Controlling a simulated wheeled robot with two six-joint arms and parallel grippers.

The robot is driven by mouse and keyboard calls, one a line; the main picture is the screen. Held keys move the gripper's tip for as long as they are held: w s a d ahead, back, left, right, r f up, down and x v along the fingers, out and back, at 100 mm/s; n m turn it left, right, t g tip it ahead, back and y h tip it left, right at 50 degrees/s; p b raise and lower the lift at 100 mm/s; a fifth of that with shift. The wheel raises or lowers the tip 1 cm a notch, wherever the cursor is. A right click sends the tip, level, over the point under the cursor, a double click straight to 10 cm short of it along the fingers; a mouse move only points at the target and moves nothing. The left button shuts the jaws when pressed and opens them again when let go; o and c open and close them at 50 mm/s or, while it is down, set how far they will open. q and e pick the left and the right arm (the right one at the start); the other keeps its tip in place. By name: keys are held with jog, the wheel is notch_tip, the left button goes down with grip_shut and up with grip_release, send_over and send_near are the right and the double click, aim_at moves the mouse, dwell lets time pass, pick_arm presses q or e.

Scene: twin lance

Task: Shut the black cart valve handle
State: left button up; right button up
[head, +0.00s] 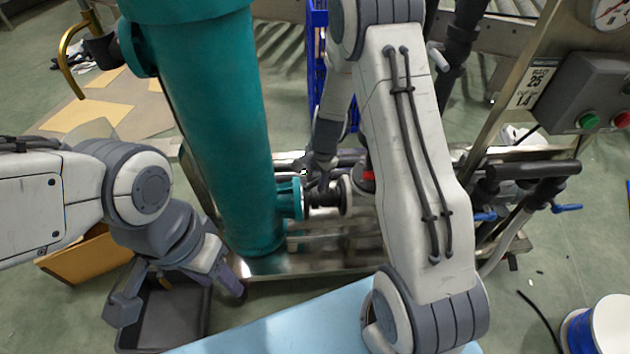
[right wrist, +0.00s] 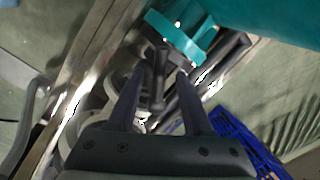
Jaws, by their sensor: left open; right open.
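The black valve handle (right wrist: 158,78) shows in the right wrist view as a dark bar between the two fingers of my right gripper (right wrist: 158,82), beside a teal flange (right wrist: 190,40). The fingers are open, with a gap on either side of the bar; I cannot tell whether either touches it. In the head view my right gripper (head: 320,172) reaches down to the valve (head: 325,198) next to the teal column's side flange, and the handle is hard to pick out there. My left gripper (head: 178,292) is open and empty, above a dark grey bin at the lower left.
The teal column (head: 215,120) stands left of the valve on a metal cart frame. Dark pipes with blue handles (head: 567,208) are at the right, below a grey box with buttons (head: 595,95). The grey bin (head: 165,322) and a light blue surface (head: 290,325) are in front.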

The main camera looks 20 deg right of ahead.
grip_shut()
dwell(1.4)
